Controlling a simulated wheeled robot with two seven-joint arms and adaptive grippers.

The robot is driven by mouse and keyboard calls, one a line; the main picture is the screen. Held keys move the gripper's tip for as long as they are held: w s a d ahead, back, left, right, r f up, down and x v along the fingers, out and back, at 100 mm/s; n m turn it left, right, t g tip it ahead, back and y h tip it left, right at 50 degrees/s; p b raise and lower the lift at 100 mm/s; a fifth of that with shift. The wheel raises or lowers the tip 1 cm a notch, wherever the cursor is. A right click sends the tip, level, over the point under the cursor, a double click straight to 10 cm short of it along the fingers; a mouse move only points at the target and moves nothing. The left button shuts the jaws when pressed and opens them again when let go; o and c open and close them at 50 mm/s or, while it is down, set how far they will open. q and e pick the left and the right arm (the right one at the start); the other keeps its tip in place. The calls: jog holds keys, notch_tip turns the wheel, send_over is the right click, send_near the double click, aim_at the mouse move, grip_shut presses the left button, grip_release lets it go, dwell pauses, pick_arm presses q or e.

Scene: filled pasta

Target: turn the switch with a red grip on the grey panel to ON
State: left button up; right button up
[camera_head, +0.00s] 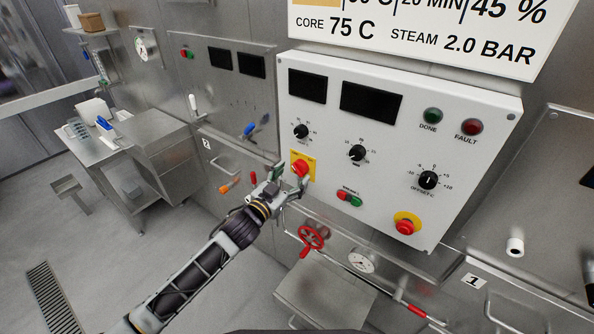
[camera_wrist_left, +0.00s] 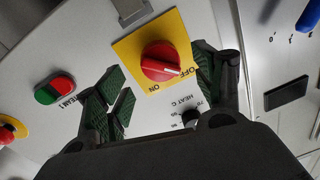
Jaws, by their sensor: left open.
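The switch with a red grip (camera_head: 300,167) sits on a yellow plate at the left of the light grey panel (camera_head: 325,140). In the left wrist view the red grip (camera_wrist_left: 158,60) shows from close up, with OFF and ON lettered upside down on the yellow plate (camera_wrist_left: 128,48). The white mark on the grip points toward the OFF lettering. My left gripper (camera_head: 291,181) is open at the switch. In the wrist view its green-padded fingers (camera_wrist_left: 163,78) stand on either side of the grip, with gaps showing. My right gripper is not in view.
The panel also carries black dials (camera_head: 357,153), a red-green button pair (camera_head: 349,198) and a red emergency button (camera_head: 406,225). Below are a red handwheel (camera_head: 311,237) and a gauge (camera_head: 361,261). A second panel with a blue handle (camera_head: 248,130) stands to the left.

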aim_at(297, 171)
pick_arm(q)
jog(key=shift+x, duration=1.75)
jog(key=c, duration=1)
